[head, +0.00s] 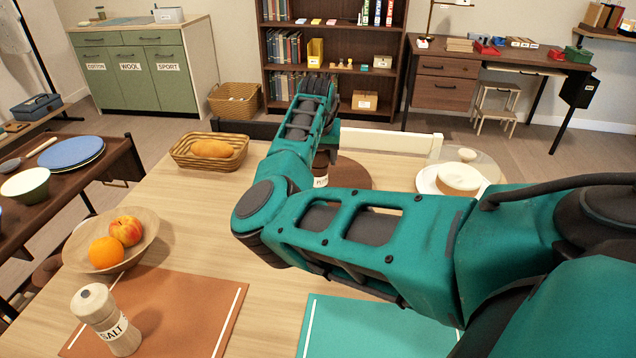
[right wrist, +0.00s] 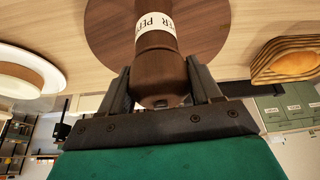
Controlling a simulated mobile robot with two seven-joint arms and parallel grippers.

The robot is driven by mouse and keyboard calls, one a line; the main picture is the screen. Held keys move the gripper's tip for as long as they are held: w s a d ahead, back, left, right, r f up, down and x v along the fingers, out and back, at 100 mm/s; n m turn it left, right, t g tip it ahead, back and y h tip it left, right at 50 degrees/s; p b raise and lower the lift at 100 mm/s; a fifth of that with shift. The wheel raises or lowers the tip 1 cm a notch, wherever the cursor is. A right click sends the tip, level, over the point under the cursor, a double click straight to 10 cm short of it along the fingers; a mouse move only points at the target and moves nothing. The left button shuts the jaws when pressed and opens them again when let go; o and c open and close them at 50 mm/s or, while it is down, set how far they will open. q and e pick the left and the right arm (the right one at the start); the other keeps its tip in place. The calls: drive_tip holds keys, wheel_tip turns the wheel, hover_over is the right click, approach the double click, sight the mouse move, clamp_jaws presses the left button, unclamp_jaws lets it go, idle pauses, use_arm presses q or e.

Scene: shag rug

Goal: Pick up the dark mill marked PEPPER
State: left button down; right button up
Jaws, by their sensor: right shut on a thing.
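The dark brown mill (right wrist: 158,62) fills the middle of the right wrist view, with a white label (right wrist: 155,22) that reads PEPPER upside down. My right gripper (right wrist: 160,88) is shut on its upper part, one finger on each side. In the head view the mill (head: 320,168) shows only in part behind my right arm, above the round brown board (head: 352,176). Its base is hidden, so I cannot tell whether it touches the board. A pale mill marked SALT (head: 104,318) stands at the front left. My left gripper is not in view.
A bread basket (head: 181,151) stands left of the board, and a cake on a white stand (head: 428,181) stands to its right. A fruit bowl (head: 146,224), an orange mat (head: 180,308) and a green mat (head: 350,330) lie nearer on the table.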

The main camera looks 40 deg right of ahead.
drive_tip(key=c, duration=0.6)
drive_tip(key=shift+r, duration=0.1)
